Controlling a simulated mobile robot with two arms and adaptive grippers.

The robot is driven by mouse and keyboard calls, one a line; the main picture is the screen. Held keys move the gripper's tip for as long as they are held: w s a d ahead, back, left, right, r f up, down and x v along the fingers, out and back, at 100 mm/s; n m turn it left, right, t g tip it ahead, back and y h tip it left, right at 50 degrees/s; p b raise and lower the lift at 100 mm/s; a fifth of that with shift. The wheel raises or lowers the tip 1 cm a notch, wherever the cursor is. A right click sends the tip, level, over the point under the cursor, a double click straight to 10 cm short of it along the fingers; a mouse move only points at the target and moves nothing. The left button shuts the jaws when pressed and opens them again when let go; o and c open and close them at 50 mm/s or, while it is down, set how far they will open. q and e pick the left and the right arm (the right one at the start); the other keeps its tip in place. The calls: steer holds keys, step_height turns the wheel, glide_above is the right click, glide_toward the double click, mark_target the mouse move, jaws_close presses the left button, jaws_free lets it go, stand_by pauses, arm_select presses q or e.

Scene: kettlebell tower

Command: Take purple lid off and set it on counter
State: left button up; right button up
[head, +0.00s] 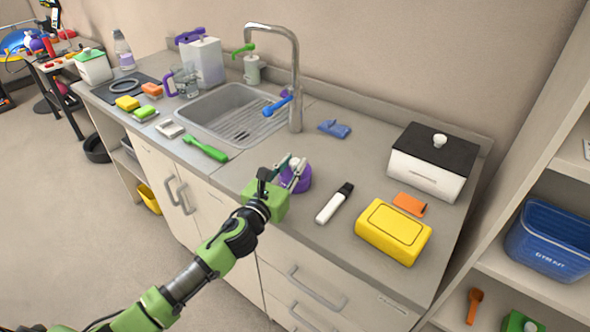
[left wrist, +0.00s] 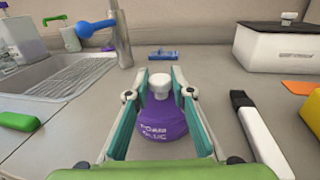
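A purple round thing (left wrist: 166,125) with a white knob (left wrist: 160,84) on top and pale lettering stands on the counter (head: 330,254). In the head view the purple thing (head: 304,181) is partly hidden behind my left gripper (head: 293,171). In the left wrist view the two teal-lined fingers of my left gripper (left wrist: 160,95) are open, one on each side of the knob, with gaps between. I cannot tell whether the purple part is a separate lid or one body with what is below. My right gripper is not in view.
A white marker with a black cap (head: 334,203), a yellow box (head: 393,232) and an orange cloth (head: 409,204) lie to the right. A white bin with a black lid (head: 433,162) stands behind them. The sink (head: 232,113) and tall faucet (head: 296,85) are to the left.

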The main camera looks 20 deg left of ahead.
mark_target(292, 165)
arm_select(q)
steer(key=shift+r, duration=0.4)
step_height(292, 165, up, 2)
steer(key=shift+r, duration=0.25)
steer(key=s+a+r+p, duration=0.2)
steer(key=s+r+p, duration=0.1)
steer(key=s+r, duration=0.9)
steer(key=shift+s+r+p, duration=0.3)
steer(key=shift+s+r, duration=0.05)
steer(key=shift+s, duration=0.6)
